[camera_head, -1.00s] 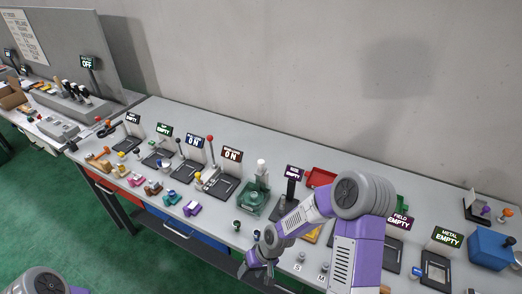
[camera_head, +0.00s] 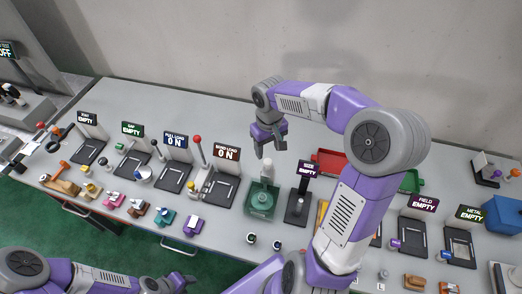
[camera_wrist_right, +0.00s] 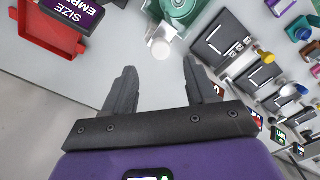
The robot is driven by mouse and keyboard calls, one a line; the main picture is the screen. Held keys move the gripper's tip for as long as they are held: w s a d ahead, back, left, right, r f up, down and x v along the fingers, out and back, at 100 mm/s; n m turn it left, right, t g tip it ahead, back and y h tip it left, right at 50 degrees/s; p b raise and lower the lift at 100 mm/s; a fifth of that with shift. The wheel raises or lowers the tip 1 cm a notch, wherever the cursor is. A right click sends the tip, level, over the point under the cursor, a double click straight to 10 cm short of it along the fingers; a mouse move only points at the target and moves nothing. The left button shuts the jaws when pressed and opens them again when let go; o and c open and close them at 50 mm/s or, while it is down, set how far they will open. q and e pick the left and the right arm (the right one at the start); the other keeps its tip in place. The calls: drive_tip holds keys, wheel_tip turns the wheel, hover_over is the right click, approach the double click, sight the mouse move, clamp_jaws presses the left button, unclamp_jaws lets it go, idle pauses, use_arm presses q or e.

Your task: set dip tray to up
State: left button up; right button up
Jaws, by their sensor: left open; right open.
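No part is labelled as the dip tray. A green square unit (camera_head: 262,200) with a pale upright cylinder (camera_head: 267,170) stands mid-bench and may be it; I cannot tell its setting. It also shows at the top of the right wrist view, with the cylinder's pale end (camera_wrist_right: 160,46) beyond my fingers. My right gripper (camera_head: 270,150) is open and empty, above the bench just behind the cylinder and apart from it; its spread fingers show in the wrist view (camera_wrist_right: 163,88). My left gripper (camera_head: 172,284) is low at the bottom edge, partly cut off, away from the unit.
Lever stations with signs, such as the SCRAP LOAD-like sign (camera_head: 226,154) reading ON, stand left of the green unit. A black SIZE stand (camera_head: 298,205) is close on its right. A red tray (camera_head: 328,160) lies behind. My right arm covers part of the bench.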

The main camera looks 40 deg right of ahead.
sight(268, 161)
wheel_tip(268, 161, down, 6)
drive_tip(key=shift+s+f, duration=0.1)
drive_tip(key=shift+f, duration=0.1)
drive_tip(key=shift+c, duration=0.2)
clamp_jaws()
